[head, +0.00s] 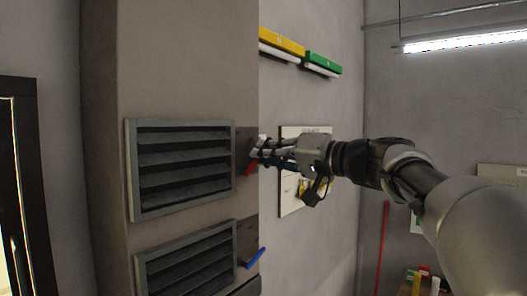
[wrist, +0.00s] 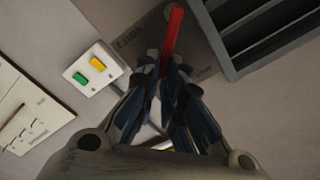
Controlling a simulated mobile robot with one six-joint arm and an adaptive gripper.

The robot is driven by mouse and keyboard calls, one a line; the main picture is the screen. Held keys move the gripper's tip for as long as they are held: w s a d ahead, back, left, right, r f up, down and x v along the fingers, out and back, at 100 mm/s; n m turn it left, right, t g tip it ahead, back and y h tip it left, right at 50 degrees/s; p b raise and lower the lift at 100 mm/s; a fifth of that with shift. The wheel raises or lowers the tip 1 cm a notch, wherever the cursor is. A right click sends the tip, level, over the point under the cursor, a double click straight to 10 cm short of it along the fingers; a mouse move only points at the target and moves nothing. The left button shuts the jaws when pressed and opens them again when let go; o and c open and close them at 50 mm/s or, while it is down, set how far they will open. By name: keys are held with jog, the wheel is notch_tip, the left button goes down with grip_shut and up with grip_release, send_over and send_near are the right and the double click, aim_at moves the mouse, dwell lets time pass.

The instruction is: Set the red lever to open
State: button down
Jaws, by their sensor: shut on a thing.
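The red lever (wrist: 174,42) sticks out from between my fingertips in the wrist view, beside the upper louvred vent. In the head view a short red piece of it (head: 251,167) shows just below my fingertips. My gripper (head: 258,152) is at the lever on the pillar's right edge. In the wrist view my gripper (wrist: 163,70) is shut on the lever. The lever's plate (wrist: 140,50) carries dark lettering, partly hidden by my fingers. The upper vent's slats (head: 184,165) look tilted with dark gaps between them.
A lower vent (head: 190,265) with a blue lever (head: 255,258) sits below. A switch plate (wrist: 91,69) with green and yellow buttons is close to my gripper. A white board (head: 291,205) hangs on the wall behind my gripper. A red pole (head: 382,245) stands at the right.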

jog(key=shift+w+d+f+m, duration=0.25)
jog(key=shift+f+m, duration=0.25)
jog(key=shift+m, duration=0.55)
jog(key=shift+w+d+f+m, duration=0.15)
jog(key=shift+f+m, duration=0.35)
jog(key=shift+m, duration=0.55)
jog(key=c, duration=1.7)
grip_release()
jog(key=v, duration=1.2)
